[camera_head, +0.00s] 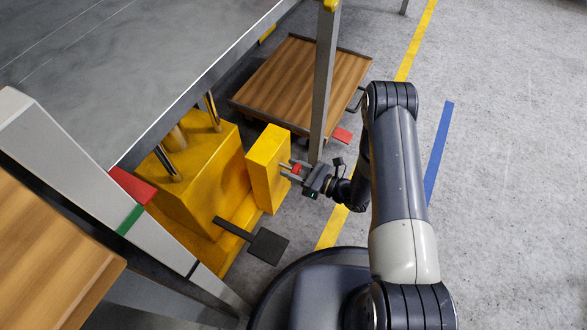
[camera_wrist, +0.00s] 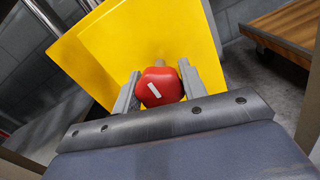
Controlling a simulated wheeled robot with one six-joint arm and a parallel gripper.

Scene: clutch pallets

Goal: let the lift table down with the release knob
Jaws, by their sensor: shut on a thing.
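The red release knob (camera_wrist: 160,87) with a white mark sits between the two fingers of my gripper (camera_wrist: 159,92) in the wrist view. My gripper is shut on it, one finger at each side. In the head view my gripper (camera_head: 293,168) reaches left to the knob (camera_head: 297,169) in front of a yellow box (camera_head: 266,166). That box stands beside the yellow base (camera_head: 200,175) of the lift table. The grey table top (camera_head: 130,60) stands raised above the base on shiny rods (camera_head: 212,110). A black pedal (camera_head: 267,246) sticks out low at the front of the base.
A wooden-decked cart (camera_head: 305,80) stands behind a grey post (camera_head: 324,90). A grey sloping beam with red and green marks (camera_head: 130,219) and a wooden board (camera_head: 45,250) are at the left. The floor at the right is clear, with yellow and blue lines (camera_head: 438,150).

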